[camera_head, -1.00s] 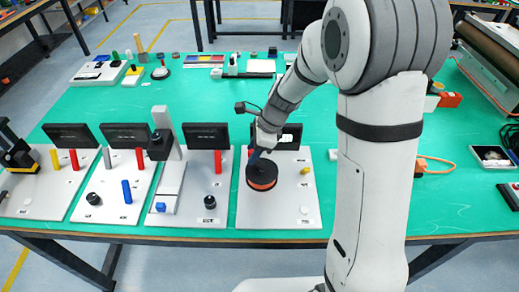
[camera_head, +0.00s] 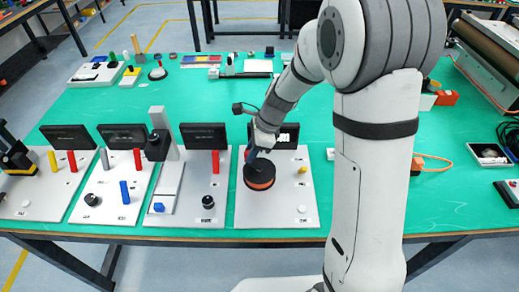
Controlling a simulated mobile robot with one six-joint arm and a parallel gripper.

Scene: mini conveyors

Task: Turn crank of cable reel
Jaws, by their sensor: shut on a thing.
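The cable reel (camera_head: 260,178) is a black disc with an orange band. It sits on the grey-white board (camera_head: 275,212) at the right end of the row of boards. My gripper (camera_head: 254,156) points down at the reel's top from behind and is shut. A small part at its tips, on the reel's upper side, looks like the crank, but it is mostly hidden by the gripper and too small to tell apart clearly.
A dark display (camera_head: 203,136) stands behind the board to the left, which also carries a black knob (camera_head: 207,202). A white button (camera_head: 301,209) and a yellow part (camera_head: 302,170) are on the reel's board.

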